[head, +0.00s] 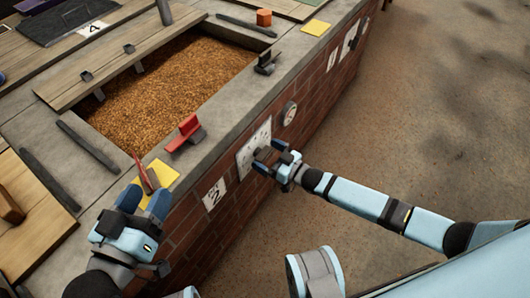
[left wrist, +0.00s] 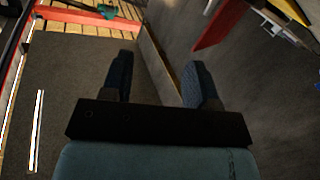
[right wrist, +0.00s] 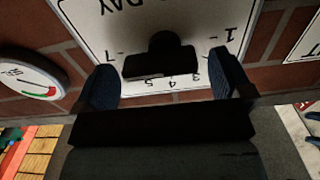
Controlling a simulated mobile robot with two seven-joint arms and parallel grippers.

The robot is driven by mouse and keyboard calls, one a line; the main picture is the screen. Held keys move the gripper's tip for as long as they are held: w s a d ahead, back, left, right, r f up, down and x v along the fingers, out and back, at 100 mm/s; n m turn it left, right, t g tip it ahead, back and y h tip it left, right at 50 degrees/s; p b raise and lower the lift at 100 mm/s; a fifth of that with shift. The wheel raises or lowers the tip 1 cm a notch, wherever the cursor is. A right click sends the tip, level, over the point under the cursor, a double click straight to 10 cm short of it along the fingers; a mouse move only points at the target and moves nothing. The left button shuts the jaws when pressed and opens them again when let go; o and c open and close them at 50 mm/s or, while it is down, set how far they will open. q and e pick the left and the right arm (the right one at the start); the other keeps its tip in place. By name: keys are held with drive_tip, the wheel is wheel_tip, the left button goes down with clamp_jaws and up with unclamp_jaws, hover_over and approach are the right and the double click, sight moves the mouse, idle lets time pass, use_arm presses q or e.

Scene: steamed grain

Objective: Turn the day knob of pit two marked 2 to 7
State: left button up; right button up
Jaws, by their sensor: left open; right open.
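The day plate (head: 247,152) of pit two is a white panel on the brick front wall, beside the sign marked 2 (head: 214,194). In the right wrist view the plate (right wrist: 85,22) appears upside down, with DAY, 1 at right, 7 at left and 3, 4, 5 below. The dark day knob (right wrist: 160,58) stands in its middle; I cannot tell which number it points at. My right gripper (head: 272,156) is open at the plate, its fingers on either side of the knob, with gaps visible.
A thin red piece (head: 141,174) and a yellow card (head: 166,175) are by my left gripper. A red handle (head: 183,133) stands on the ledge. The grain pit (head: 170,90) lies behind. A round gauge (head: 289,113) is beside the plate. The floor at right is clear.

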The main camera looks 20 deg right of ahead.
use_arm(q)
drive_tip(key=r+p, duration=0.1)
drive_tip(key=r, duration=0.1)
drive_tip(key=r+t+p, duration=0.1)
drive_tip(key=r, duration=0.1)
drive_tip(key=r+t+p, duration=0.1)
drive_tip(key=shift+s+a+r+n, duration=0.1)
drive_tip(key=shift+a+r+n, duration=0.2)
drive_tip(key=shift+r, duration=0.1)
use_arm(e)
drive_tip(key=v, duration=1.2)
drive_tip(key=shift+s+d, duration=0.25)
